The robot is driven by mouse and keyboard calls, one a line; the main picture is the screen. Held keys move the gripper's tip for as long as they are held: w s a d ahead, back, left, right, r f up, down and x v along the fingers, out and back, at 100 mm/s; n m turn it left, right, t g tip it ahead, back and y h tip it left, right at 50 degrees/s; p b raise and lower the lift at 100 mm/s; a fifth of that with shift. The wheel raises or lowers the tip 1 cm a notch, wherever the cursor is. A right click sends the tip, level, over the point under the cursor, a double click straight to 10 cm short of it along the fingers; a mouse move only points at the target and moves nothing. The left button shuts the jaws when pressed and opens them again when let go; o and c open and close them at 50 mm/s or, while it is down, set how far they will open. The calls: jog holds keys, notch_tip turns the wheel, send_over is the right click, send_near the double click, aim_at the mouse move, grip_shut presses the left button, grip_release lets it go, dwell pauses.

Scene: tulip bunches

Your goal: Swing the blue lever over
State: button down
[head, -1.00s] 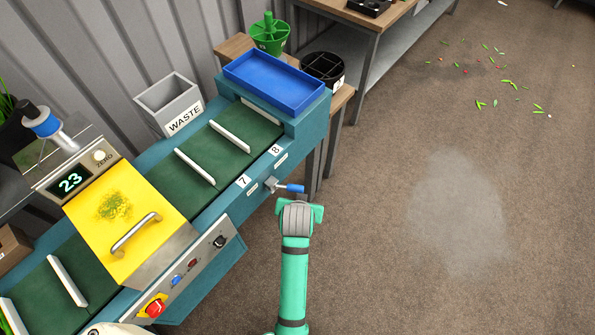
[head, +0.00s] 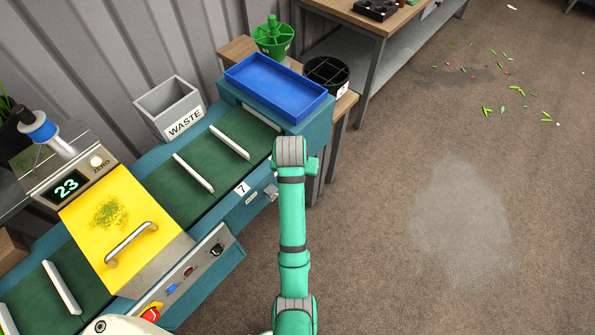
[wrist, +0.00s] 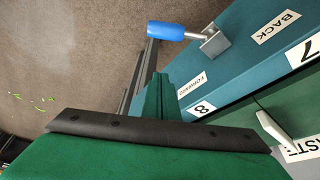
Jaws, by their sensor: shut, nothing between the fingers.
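The blue lever handle (wrist: 168,31) shows at the top of the wrist view. Its metal shaft runs to a grey bracket (wrist: 215,41) on the teal side of the machine, between the labels FORWARD (wrist: 188,86) and BACK (wrist: 277,27). The handle sticks out from the side, to the left in that view. In the head view only the bracket (head: 271,191) shows; my arm hides the blue handle. My gripper (wrist: 157,88) is shut and empty, its green fingers a little below the handle in the wrist view and apparently apart from it. The head view hides the fingertips.
The teal machine has a green belt (head: 186,193) with white dividers, a blue tray (head: 277,88) at its far end and a yellow hatch (head: 95,205). A grey waste bin (head: 168,103) stands behind. Open floor (head: 440,190) lies to the right.

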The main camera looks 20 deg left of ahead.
jog(key=shift+s+d+f, duration=0.1)
jog(key=shift+s+f, duration=0.25)
jog(key=shift+f, duration=0.55)
jog(key=shift+s+d+f, duration=0.1)
jog(key=shift+s+f, duration=0.3)
jog(key=shift+f, duration=0.55)
jog(key=shift+s+d+f, duration=0.1)
jog(key=shift+s+f, duration=0.25)
jog(key=shift+f, duration=0.55)
jog(key=shift+w, duration=0.1)
